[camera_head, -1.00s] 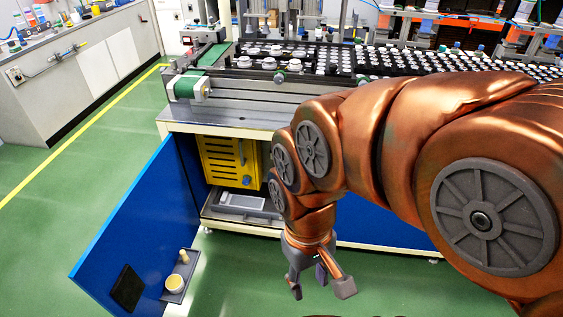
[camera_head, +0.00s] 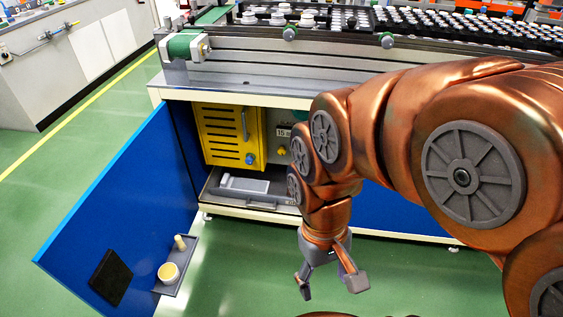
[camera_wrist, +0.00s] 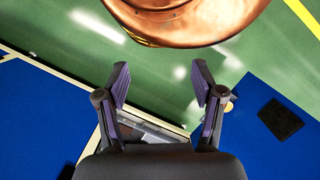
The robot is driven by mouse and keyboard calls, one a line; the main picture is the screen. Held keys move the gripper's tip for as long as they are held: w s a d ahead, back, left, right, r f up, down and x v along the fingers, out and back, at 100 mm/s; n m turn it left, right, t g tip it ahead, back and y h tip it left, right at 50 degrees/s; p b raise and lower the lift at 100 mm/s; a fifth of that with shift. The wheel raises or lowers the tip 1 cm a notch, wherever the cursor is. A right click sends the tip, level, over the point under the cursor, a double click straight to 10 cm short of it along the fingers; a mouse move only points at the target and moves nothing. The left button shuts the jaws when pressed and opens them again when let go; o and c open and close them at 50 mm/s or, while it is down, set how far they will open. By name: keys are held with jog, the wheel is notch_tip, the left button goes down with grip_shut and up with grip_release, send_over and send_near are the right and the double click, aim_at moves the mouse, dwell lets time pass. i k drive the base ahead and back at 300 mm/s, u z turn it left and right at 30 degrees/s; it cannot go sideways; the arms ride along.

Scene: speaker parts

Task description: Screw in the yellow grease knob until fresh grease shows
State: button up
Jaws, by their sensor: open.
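A small yellow knob (camera_head: 281,151) sits inside the open cabinet under the bench, right of a yellow louvered box (camera_head: 228,137) and below a label reading 15. My arm passes just to its right in the head view. No grease can be made out around it at this size. My gripper (camera_head: 331,284) hangs open and empty in front of the cabinet, lower in the picture than the knob and apart from it. In the wrist view my gripper (camera_wrist: 160,75) has its fingers spread with nothing between them. The knob does not show there.
The blue cabinet door (camera_head: 120,215) stands open at the left, bearing a small shelf (camera_head: 186,262) with a cup (camera_head: 168,272). A grey tray (camera_head: 245,184) lies at the cabinet bottom. The bench edge (camera_head: 240,90) overhangs the opening. Green floor in front is clear.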

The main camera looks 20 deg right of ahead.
aim_at(282, 150)
jog(key=z, duration=0.05)
jog(key=k, duration=0.45)
jog(key=u, duration=1.05)
jog(key=i, duration=1.4)
jog(key=z, duration=0.85)
